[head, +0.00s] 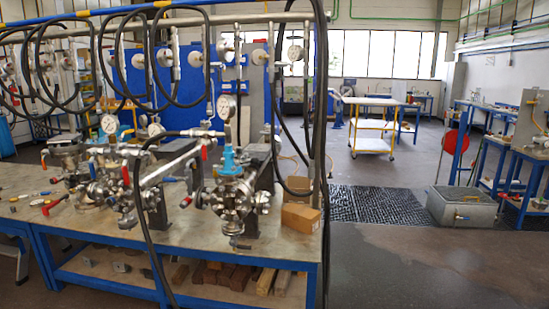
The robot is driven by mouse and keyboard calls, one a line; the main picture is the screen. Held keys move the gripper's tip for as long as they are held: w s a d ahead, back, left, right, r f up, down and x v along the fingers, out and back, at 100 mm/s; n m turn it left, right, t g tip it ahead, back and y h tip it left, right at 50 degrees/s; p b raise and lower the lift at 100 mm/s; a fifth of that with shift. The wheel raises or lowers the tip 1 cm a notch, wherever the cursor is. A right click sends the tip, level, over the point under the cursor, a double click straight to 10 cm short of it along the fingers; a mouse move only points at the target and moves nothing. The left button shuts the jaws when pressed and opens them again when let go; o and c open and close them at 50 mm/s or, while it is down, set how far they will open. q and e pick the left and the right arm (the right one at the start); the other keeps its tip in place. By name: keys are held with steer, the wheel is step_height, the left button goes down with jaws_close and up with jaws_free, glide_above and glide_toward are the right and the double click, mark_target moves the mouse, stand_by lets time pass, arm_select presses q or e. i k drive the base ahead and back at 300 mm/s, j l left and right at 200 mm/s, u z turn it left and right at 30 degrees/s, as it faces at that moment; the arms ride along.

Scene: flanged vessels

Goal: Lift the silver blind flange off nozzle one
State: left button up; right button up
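Several silver flanged metal assemblies stand on the workbench (270,250). One flanged assembly (232,200) with a blue fitting (230,160) on top stands near the bench's right part. Another flanged assembly (118,192) with red-handled valves stands to its left. Round flange faces show on both, but I cannot tell which is the silver blind flange or which is nozzle one. Neither of my grippers is in the head view.
A black hose (140,215) hangs across the bench front. A cardboard box (300,217) sits at the right bench end. Floor grating (375,205), a grey metal box (462,208) and a white cart (371,143) stand to the right. The right foreground floor is clear.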

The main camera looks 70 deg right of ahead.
mark_target(238, 149)
steer(key=i+l+z, duration=0.1)
steer(key=i+z, duration=0.5)
steer(key=z, duration=0.2)
steer(key=i+z, duration=0.4)
steer(key=i+l+z, duration=0.1)
steer(key=i+z, duration=0.15)
steer(key=z, duration=0.15)
steer(key=i+z, duration=0.55)
steer(key=z, duration=0.2)
steer(key=i+l+z, duration=0.25)
steer(key=i, duration=0.25)
steer(key=i+z, duration=0.3)
steer(key=i, duration=0.25)
steer(key=i+l+u, duration=0.1)
steer(key=u, duration=0.3)
steer(key=i+l+u, duration=0.1)
steer(key=l+u, duration=0.15)
steer(key=u, duration=0.15)
steer(key=i+l+u, duration=0.1)
steer(key=u, duration=0.3)
steer(key=l, duration=0.1)
